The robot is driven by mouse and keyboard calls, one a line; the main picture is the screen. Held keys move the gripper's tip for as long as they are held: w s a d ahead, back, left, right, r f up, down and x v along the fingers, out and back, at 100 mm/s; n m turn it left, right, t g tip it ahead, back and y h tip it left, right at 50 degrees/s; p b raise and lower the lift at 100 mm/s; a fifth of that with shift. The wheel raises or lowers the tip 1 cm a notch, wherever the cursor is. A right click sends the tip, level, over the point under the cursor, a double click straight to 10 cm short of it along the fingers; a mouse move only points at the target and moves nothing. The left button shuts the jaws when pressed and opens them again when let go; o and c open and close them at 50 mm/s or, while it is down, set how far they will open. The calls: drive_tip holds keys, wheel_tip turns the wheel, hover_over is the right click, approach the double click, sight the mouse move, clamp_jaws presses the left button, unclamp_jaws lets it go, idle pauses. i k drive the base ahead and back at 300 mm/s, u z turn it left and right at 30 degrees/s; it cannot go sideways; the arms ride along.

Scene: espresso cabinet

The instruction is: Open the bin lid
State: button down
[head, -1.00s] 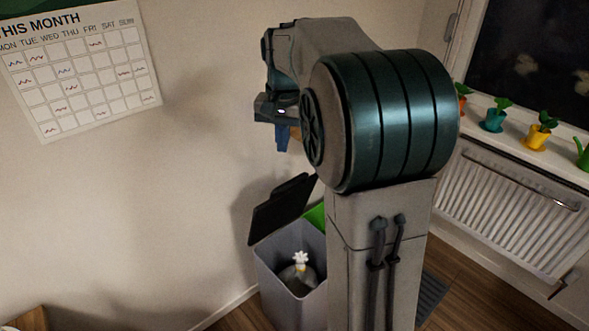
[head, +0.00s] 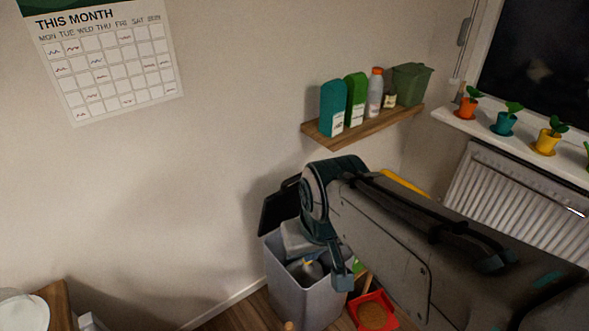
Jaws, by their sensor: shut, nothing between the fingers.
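The grey bin (head: 303,301) stands on the floor against the wall, low in the middle of the head view. Its dark lid (head: 276,208) is tilted up at the back, and the bin's mouth is uncovered. A tied grey bag (head: 312,271) shows inside. My arm covers part of the lid and the rim. My gripper (head: 342,281) points down by the bin's right front side, shut and empty. I cannot tell whether it touches the bin.
A wall shelf (head: 365,129) with several bottles and boxes hangs above the bin. A red dustpan (head: 373,312) is on the floor to the right. A radiator (head: 520,200) and potted plants on the sill (head: 500,135) are at right.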

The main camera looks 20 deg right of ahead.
sight(285, 204)
drive_tip(key=k, duration=0.3)
drive_tip(key=u, duration=1.5)
drive_tip(key=k, duration=0.8)
drive_tip(key=z, duration=1.45)
drive_tip(key=i, duration=1)
